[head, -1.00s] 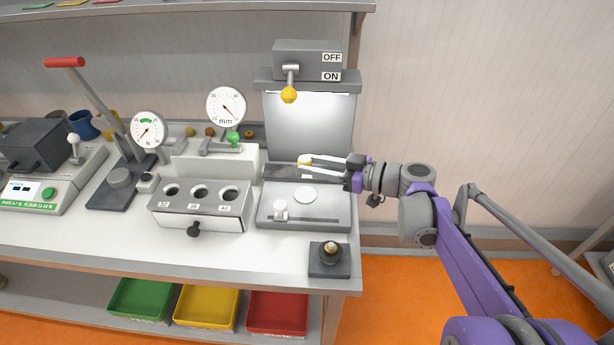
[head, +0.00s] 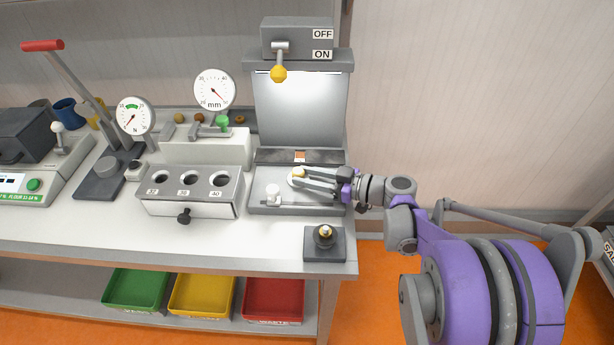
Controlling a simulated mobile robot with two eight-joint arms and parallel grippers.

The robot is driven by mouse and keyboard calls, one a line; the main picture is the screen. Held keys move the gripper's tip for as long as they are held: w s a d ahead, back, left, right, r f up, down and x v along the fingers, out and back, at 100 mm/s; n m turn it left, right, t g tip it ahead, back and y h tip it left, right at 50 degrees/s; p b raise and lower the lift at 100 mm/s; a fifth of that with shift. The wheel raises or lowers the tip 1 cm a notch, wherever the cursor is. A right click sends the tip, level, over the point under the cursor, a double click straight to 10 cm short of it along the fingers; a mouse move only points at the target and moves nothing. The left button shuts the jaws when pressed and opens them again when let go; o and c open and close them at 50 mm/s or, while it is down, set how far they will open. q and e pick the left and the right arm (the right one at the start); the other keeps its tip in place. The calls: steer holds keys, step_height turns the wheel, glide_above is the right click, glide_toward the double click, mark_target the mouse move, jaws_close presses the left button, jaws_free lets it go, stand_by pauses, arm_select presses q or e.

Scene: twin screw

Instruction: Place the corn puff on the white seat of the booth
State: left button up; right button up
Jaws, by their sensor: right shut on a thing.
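The booth (head: 300,110) stands at the back of the bench, with a lit panel and a yellow-knobbed lever under OFF and ON labels. Its white round seat (head: 291,182) lies on the grey base plate (head: 310,209) and is partly hidden by my gripper. My right gripper (head: 300,174) reaches in from the right. It is shut on the small yellow corn puff (head: 299,172), which shows at its fingertips over the seat. I cannot tell whether the puff touches the seat. My left gripper is not in view.
A white knob (head: 273,194) stands on the base plate left of the seat. A dark block with a brass-tipped knob (head: 324,241) sits in front. A three-hole gauge block (head: 190,190) is to the left. Several small puffs lie along the back near the dials (head: 214,90).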

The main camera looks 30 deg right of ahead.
steer(key=o, duration=0.5)
steer(key=shift+f, duration=0.15)
steer(key=shift+c, duration=0.2)
steer(key=o, duration=0.5)
steer(key=shift+c, duration=0.2)
steer(key=shift+r, duration=0.2)
steer(key=v, duration=1.2)
